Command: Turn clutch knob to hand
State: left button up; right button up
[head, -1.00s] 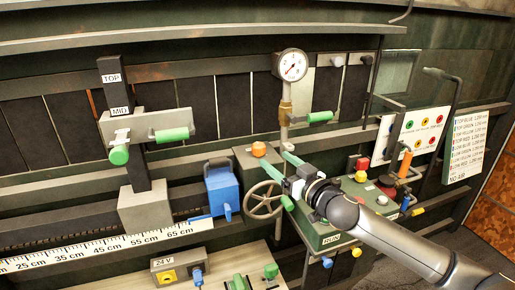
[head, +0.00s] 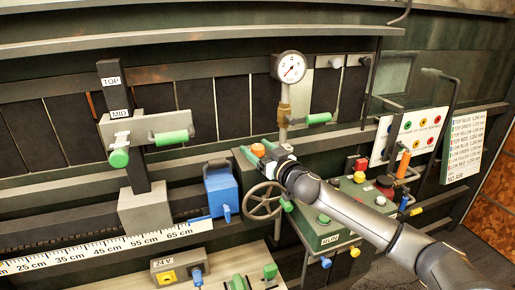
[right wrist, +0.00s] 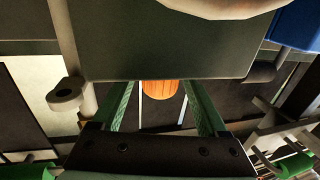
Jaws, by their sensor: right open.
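An orange knob (head: 258,149), which I take for the clutch knob, stands on the dark box behind the spoked handwheel (head: 262,201). My right gripper (head: 262,153) is open, with its green fingers at the knob. In the right wrist view the knob (right wrist: 160,90) shows between the two spread fingers (right wrist: 162,105), with a gap on each side. Part of it is hidden there behind the edge of a dark green block. My left gripper is not in view.
A blue box (head: 222,190) stands just left of the handwheel. A pressure gauge (head: 290,67) on a pipe rises behind my gripper. A green control box (head: 325,236) with several buttons lies below my right arm. A green-handled lever (head: 318,118) sticks out above.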

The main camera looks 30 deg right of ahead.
grip_shut()
dwell(0.7)
